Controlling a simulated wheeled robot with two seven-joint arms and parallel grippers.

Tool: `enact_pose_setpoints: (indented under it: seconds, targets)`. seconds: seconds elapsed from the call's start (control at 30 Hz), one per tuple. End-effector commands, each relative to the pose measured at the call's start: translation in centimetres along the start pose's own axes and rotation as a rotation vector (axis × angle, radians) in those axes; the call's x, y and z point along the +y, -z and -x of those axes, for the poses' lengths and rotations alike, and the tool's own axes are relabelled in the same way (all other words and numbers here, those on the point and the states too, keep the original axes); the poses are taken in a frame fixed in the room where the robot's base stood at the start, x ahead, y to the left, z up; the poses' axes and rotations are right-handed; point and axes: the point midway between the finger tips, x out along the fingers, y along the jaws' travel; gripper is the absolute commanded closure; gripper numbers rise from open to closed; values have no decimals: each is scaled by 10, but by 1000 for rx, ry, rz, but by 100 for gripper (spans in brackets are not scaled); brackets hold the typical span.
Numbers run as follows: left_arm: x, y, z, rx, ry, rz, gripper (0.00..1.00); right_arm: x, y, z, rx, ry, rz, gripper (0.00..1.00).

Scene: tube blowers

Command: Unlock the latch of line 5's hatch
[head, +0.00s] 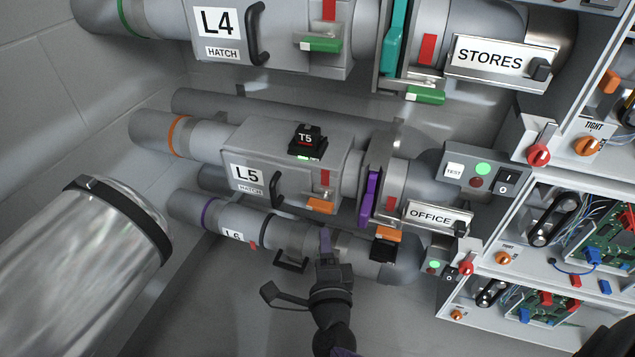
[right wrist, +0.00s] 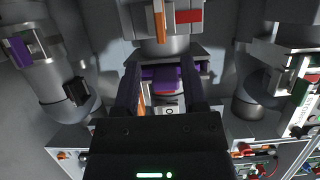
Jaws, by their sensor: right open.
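Line 5's hatch is the grey box marked L5 (head: 246,175) on the middle pipe, with a black handle (head: 276,188). Its orange latch (head: 320,206) sits at the box's lower right, below a red strip (head: 325,178). The orange latch also shows at the top of the right wrist view (right wrist: 158,20). My right gripper (head: 325,264) is open, in front of the L6 pipe in the head view, below and apart from the latch. In the right wrist view its open fingers (right wrist: 163,72) frame a purple part beyond them. My left gripper is out of view.
A black T5 device (head: 307,139) sits on the L5 box. A purple plate (head: 370,196) and OFFICE sign (head: 430,215) are to its right. L4 (head: 217,23) is above. A large glossy cylinder (head: 75,265) fills the lower left. Open electronics panels (head: 570,225) stand at right.

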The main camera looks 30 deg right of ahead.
Motion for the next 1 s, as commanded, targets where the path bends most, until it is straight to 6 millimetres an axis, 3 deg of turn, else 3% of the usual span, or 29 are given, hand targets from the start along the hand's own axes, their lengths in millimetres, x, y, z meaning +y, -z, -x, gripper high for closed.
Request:
enact_pose_setpoints:
  seconds: [0.17, 0.4, 0.6, 0.97, 1.0]
  targets:
    - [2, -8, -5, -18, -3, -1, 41, 2, -3, -11, 3, -5, -12, 46]
    - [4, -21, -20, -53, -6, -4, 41, 5, -3, -63, 1, -4, -9, 46]
    - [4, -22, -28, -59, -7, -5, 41, 4, -3, -91, 1, -5, -8, 46]
    - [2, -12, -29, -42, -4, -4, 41, 1, -2, -98, 0, -5, -7, 46]
    - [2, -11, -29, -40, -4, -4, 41, 1, -2, -98, 0, -5, -7, 54]
